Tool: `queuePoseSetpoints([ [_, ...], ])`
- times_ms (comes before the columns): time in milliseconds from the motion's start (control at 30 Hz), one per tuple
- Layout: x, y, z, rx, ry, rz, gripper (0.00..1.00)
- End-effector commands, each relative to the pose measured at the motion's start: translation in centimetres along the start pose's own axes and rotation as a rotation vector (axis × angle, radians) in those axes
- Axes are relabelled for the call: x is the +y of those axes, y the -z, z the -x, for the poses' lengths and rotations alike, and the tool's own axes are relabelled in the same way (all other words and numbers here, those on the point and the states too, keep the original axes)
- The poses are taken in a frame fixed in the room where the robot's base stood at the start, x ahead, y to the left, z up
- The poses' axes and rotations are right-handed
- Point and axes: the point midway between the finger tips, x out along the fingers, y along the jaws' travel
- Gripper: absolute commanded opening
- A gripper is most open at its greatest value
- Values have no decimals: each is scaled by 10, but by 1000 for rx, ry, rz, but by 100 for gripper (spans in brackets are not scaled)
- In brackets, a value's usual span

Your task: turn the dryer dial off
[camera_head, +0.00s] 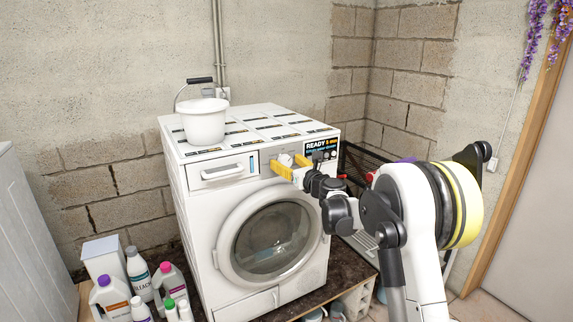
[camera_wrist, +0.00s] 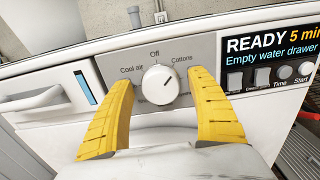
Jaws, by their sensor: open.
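The white dryer (camera_head: 195,232) stands with its round door facing me. Its white dial (camera_wrist: 160,85) sits on a grey panel marked "Cool air", "Off" and "Cottons". The dial's dark mark points up and right, toward "Cottons". In the head view the dial (camera_head: 286,160) shows small between the yellow fingers. My gripper (camera_wrist: 160,77) is open, with one yellow finger left of the dial and one right of it. Gaps show between the dial and both fingers. In the head view my gripper (camera_head: 289,164) is at the dryer's upper front. Fingertip depth is hard to tell.
A white bucket (camera_head: 203,122) stands on the dryer top. The display (camera_wrist: 270,55) and several buttons lie right of the dial; a drawer (camera_head: 222,172) is left. Bottles (camera_head: 140,275) stand at lower left. A dark crate (camera_head: 352,165) is right of the dryer.

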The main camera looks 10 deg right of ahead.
Motion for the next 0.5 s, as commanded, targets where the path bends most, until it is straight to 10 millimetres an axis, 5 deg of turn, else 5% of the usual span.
queuePoseSetpoints([
  [167, 0, 0, 0, 0, 0, 0, 67],
  [333, 0, 0, 0, 0, 0, 0, 19],
  [500, 0, 0, 0, 0, 0, 3, 14],
])
